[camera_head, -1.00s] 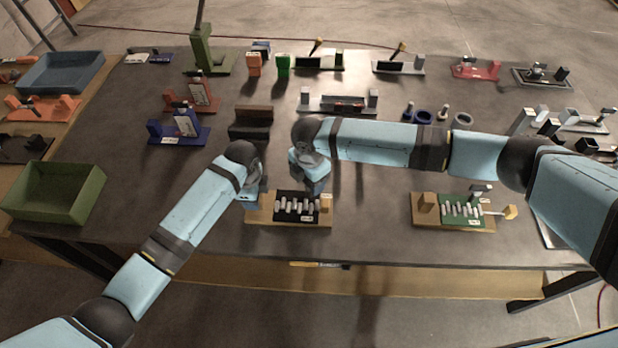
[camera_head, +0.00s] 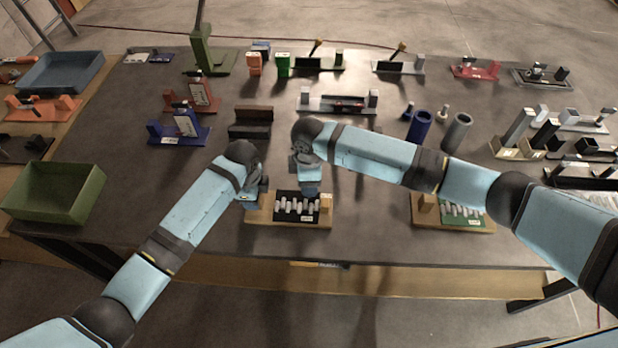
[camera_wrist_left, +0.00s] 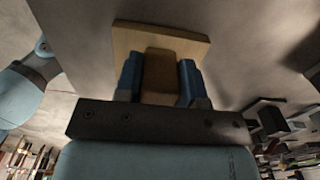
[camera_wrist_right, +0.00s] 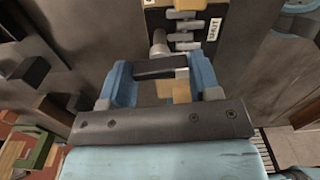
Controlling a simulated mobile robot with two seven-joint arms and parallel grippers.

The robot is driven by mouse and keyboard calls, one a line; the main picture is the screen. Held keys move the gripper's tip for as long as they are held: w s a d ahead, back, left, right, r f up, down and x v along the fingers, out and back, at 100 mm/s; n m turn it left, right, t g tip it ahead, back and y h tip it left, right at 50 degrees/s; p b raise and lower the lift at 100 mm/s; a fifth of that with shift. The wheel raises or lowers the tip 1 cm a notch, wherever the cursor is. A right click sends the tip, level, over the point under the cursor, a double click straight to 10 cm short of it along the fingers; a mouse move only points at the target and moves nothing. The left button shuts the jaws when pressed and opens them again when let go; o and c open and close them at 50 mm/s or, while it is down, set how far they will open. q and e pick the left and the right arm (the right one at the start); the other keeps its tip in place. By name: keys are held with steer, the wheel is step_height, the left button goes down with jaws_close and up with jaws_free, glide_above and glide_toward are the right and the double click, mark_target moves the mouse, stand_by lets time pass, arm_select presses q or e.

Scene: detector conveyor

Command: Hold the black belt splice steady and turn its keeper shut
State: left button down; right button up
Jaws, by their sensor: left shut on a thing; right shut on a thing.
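The black belt splice (camera_head: 290,206) lies on a wooden base (camera_head: 290,222) near the table's front edge, with a row of pale pegs across it. My left gripper (camera_head: 256,199) is at the base's left end, shut on an upright wooden block (camera_wrist_left: 160,70) seen between the blue fingers in the left wrist view. My right gripper (camera_head: 308,190) is at the splice's far right side. In the right wrist view its fingers are shut on the dark bar of the keeper (camera_wrist_right: 158,69). A "SHUT" label (camera_wrist_right: 213,29) shows beside the pegs. The keeper is hidden in the head view.
A similar green splice (camera_head: 462,214) on a wooden base stands to the right, partly behind my right arm. A green bin (camera_head: 55,192) is at the left. Fixtures and blocks line the back. The table between the two splices is clear.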

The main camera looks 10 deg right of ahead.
steer(key=shift+m, duration=0.6)
steer(key=o, duration=0.9)
steer(key=shift+o, duration=0.2)
step_height(320, 180, up, 12)
arm_select(q)
steer(key=c, duration=0.6)
jaws_free()
steer(key=shift+c, duration=0.2)
